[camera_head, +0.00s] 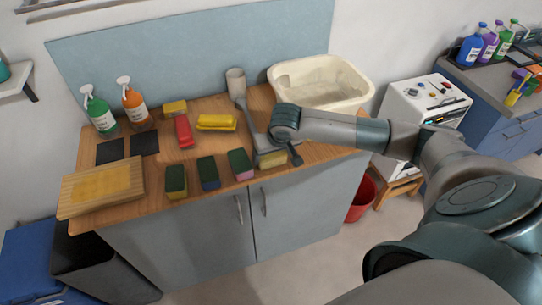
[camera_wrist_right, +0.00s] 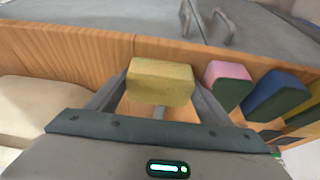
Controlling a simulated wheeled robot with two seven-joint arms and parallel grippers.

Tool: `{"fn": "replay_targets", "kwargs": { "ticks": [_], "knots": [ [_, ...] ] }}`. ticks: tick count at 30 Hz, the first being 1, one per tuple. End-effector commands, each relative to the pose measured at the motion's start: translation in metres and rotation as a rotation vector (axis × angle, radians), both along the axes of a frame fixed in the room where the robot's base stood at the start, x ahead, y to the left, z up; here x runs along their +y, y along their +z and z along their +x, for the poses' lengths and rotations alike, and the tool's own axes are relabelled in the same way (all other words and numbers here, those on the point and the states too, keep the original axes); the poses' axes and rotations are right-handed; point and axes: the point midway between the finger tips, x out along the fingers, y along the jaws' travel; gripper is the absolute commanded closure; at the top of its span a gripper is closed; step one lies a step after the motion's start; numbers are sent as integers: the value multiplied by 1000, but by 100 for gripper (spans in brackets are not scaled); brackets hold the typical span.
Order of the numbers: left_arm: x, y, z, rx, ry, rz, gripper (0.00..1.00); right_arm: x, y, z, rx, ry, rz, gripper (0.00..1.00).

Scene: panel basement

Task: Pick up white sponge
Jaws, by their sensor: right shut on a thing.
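A plain pale-yellow sponge (camera_head: 273,160) is at the front edge of the wooden counter, right of the other sponges. It is the lightest sponge there and looks pale yellow rather than pure white. My right gripper (camera_head: 277,152) reaches down over it and is shut on it. In the right wrist view the sponge (camera_wrist_right: 160,82) sits between the two fingers of the right gripper (camera_wrist_right: 158,88), with one finger on each side. I cannot tell whether it touches the counter. My left gripper is not in view.
A pink-green sponge (camera_head: 240,164), blue-green sponge (camera_head: 208,173) and yellow-green sponge (camera_head: 176,182) line the counter (camera_head: 215,143) left of my gripper. A cream basin (camera_head: 345,103) stands behind my right arm. Spray bottles (camera_head: 136,105) stand at the back left. Cabinet doors (camera_head: 205,230) are below.

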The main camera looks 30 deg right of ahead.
Motion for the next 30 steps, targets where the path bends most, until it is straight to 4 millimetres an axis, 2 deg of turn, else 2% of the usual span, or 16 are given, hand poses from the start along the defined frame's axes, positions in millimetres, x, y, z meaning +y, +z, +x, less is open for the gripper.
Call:
{"fn": "replay_targets", "kwargs": {
  "ticks": [11,20,30],
  "knots": [
    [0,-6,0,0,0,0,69,0,6,1,-2,0,0,51],
    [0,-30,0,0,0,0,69,-1,40,1,-6,1,-1,51],
    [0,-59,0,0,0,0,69,-49,72,-39,-2,-2,-4,51]
  ]
}}
